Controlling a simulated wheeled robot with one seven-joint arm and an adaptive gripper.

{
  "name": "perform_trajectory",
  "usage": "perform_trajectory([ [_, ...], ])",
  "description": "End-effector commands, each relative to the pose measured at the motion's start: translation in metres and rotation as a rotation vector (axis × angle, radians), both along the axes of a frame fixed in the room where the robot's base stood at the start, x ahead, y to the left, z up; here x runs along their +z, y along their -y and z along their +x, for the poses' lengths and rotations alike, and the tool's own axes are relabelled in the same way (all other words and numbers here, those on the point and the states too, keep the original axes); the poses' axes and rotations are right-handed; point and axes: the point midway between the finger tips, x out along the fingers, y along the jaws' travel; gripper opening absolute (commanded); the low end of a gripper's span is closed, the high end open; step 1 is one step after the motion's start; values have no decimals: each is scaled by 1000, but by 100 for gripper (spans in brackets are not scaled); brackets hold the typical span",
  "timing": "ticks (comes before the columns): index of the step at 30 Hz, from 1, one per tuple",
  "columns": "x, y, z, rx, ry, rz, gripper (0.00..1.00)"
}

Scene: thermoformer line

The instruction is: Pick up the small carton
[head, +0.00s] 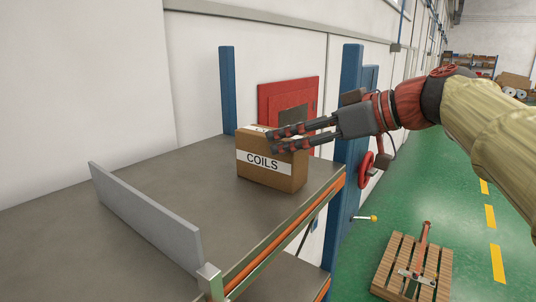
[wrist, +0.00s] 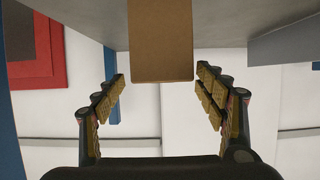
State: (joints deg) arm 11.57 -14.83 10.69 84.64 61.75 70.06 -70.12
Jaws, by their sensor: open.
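The small carton (head: 258,173) is a brown box with a white label reading COILS. It stands upright on the grey shelf (head: 185,180), near its right end. My gripper (head: 272,138) reaches in from the right, with its fingers at the height of the carton's upper part. In the wrist view, the carton (wrist: 160,40) lies straight ahead, and its near edge shows between the tips of my open gripper (wrist: 161,76). A gap shows on both sides. The fingers hide part of the carton's top in the head view; I cannot tell whether they touch it.
A low grey divider (head: 145,215) stands on the shelf to the carton's left. Blue uprights (head: 228,90) and an orange front beam (head: 280,240) frame the shelf. A red wall box (head: 300,92) is behind. A wooden pallet (head: 395,265) lies on the green floor.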

Motion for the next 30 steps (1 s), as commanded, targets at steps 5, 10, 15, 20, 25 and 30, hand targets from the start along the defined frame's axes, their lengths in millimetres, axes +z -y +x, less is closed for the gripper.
perform_trajectory([
  [5, -4, -17, 10, 3, -3, 0, 71],
  [10, -12, -36, 23, 3, -2, 0, 71],
  [15, -18, -44, 30, 0, -1, 0, 71],
  [20, -18, -43, 30, -1, 0, 0, 71],
  [25, -18, -43, 30, -1, 0, 0, 64],
  [30, -18, -43, 30, -1, 0, 0, 55],
])
